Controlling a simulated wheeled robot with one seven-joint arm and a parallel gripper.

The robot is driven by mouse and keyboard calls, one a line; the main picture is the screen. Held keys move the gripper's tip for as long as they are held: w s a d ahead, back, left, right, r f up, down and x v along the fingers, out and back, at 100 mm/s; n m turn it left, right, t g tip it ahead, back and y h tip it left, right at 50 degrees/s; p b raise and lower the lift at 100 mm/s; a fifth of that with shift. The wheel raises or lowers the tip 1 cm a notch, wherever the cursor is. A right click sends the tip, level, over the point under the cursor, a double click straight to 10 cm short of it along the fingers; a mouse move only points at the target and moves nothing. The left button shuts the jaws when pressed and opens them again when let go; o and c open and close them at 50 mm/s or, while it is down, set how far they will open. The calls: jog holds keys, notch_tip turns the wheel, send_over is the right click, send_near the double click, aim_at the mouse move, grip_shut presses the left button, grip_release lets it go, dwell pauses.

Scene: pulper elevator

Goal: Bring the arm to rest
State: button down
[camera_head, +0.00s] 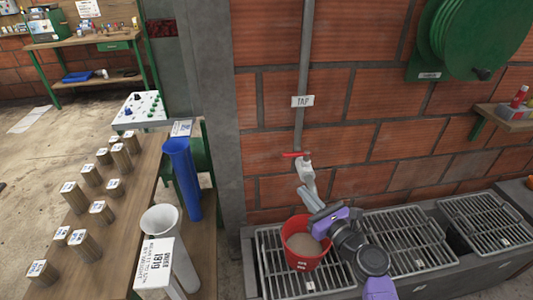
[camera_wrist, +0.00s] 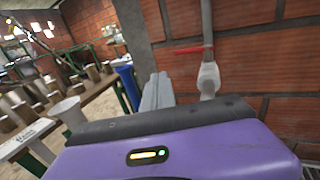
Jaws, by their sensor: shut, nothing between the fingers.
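My gripper (camera_head: 309,198) is shut and empty. It is above the red bucket (camera_head: 303,262) and just below the tap (camera_head: 305,171) with its red handle, in the head view. I cannot tell whether it touches the tap. My arm comes in from the lower right, bent over the bucket. The bucket stands on a metal grate and holds something brownish. In the wrist view, my gripper's grey fingers (camera_wrist: 157,92) point toward the brick wall, and the tap (camera_wrist: 208,78) is just to their right.
Metal grates (camera_head: 483,215) line the trough along the brick wall. A green hose reel (camera_head: 470,40) hangs upper right.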

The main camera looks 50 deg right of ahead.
jog(key=s+a+r+m+g+y, duration=0.1)
jog(key=s+a+r+m+y, duration=0.1)
jog(key=s+a+m, duration=1.1)
jog(key=s+a+r+m+g+y, duration=0.1)
jog(key=s+a+r+m+y, duration=0.2)
jog(key=s+a+m, duration=1)
jog(key=a+m, duration=0.1)
jog(key=m, duration=0.5)
jog(key=shift+r+m+g, duration=0.15)
jog(key=shift+m+g, duration=0.15)
jog(key=shift+m, duration=0.1)
